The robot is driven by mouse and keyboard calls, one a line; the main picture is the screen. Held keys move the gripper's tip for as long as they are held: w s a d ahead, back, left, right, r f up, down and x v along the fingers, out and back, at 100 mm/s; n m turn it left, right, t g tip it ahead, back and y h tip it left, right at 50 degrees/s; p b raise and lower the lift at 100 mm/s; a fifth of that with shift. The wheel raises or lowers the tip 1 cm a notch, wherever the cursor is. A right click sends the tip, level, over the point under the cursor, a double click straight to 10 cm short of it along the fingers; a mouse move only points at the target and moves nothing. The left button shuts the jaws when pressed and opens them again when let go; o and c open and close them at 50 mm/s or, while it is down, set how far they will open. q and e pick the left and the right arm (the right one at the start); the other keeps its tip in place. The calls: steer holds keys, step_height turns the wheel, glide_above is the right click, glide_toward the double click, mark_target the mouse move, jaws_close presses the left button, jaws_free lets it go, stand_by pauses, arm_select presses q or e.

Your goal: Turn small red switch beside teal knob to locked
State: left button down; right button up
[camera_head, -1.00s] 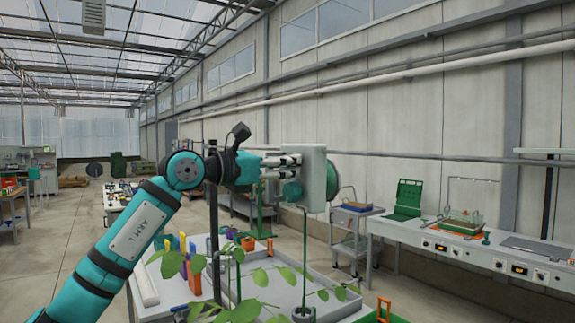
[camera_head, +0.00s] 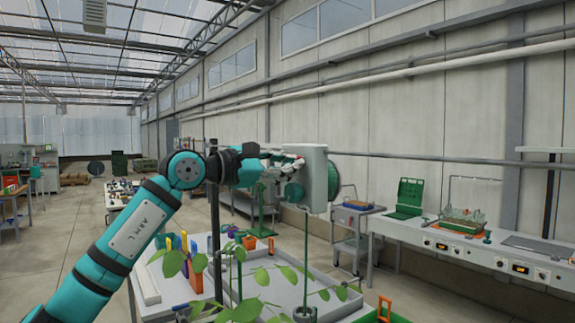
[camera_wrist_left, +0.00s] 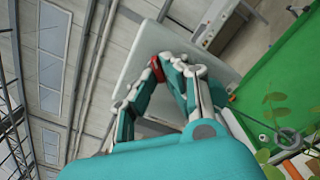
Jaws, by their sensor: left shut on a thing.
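A pale box-shaped housing (camera_head: 314,170) stands on a post above the plant bench. A round teal knob (camera_head: 294,192) is on its left face. My left gripper (camera_head: 295,163) reaches the housing from the left, just above the teal knob. In the left wrist view, its two fingertips (camera_wrist_left: 166,70) come together at a small red switch (camera_wrist_left: 157,68) against the pale housing (camera_wrist_left: 150,45). The gripper is shut on the switch, and the fingers hide most of it. Its locked or unlocked marking cannot be read. My right gripper is not in view.
Leafy plants (camera_head: 270,277) and a grey tray (camera_head: 335,292) are below the housing. A dark upright post (camera_head: 214,240) stands close to my left arm. A workbench (camera_head: 480,255) runs along the wall at right. Open floor lies at the left.

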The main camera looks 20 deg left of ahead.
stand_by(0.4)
arm_select(q)
steer(key=c, duration=1.4)
jaws_free()
steer(key=shift+c, duration=0.2)
steer(key=v, duration=1.2)
